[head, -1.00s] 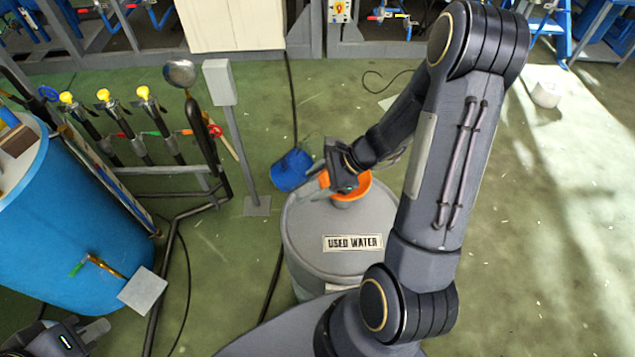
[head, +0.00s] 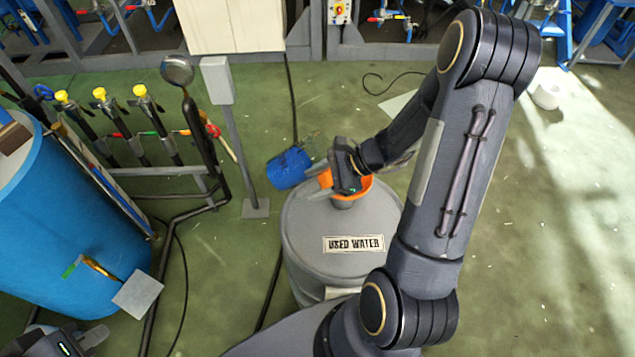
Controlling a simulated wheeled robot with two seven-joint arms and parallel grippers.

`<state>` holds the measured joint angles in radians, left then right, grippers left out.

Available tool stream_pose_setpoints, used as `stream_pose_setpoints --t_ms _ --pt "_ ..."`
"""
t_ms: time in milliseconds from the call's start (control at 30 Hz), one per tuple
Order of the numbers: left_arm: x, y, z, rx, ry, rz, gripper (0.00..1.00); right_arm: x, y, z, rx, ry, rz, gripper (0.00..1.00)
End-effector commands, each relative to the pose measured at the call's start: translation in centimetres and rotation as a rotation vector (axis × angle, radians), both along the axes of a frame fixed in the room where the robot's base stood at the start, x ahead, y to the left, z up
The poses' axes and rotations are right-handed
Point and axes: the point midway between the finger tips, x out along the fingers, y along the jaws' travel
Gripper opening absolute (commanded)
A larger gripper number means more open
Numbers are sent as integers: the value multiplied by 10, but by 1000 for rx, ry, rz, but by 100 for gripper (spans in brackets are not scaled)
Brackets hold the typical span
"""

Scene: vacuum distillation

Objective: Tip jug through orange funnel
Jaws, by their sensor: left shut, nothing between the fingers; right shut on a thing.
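The orange funnel (head: 350,197) sits on top of the grey drum (head: 310,245) labelled "USED WATER". My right gripper (head: 322,186) is at the funnel's left side, above the drum top, and hides part of the funnel. It is shut on the blue jug (head: 289,168), which shows tilted just left of the fingers, past the drum's far left edge. The grip itself is small, and the jug's contents cannot be seen. My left gripper (head: 95,338) is shut and empty at the bottom left corner, partly cut off.
A blue tank (head: 75,250) stands at the left beside a pipe rack with yellow-topped valves (head: 102,95). A grey post with a box (head: 217,80) stands left of the jug. Cables lie on the green floor. The floor right of my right arm is mostly clear.

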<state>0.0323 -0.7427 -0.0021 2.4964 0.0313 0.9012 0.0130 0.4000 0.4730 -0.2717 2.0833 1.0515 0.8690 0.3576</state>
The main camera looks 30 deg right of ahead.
Motion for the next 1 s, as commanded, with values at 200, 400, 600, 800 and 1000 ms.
stream_pose_setpoints --t_ms 200,400,600,800,1000 --pt "0 0 -8 0 0 0 0 1 0 -2 27 -19 0 0" --pt "0 0 -15 0 0 0 0 1 0 -4 52 -33 2 0" --pt "0 0 -21 0 0 0 0 1 0 -4 78 -48 0 0" --pt "0 0 -27 0 0 0 0 0 -1 -4 106 -62 0 0" --pt "0 0 -34 0 0 0 0 0 -1 -4 132 -77 0 0"
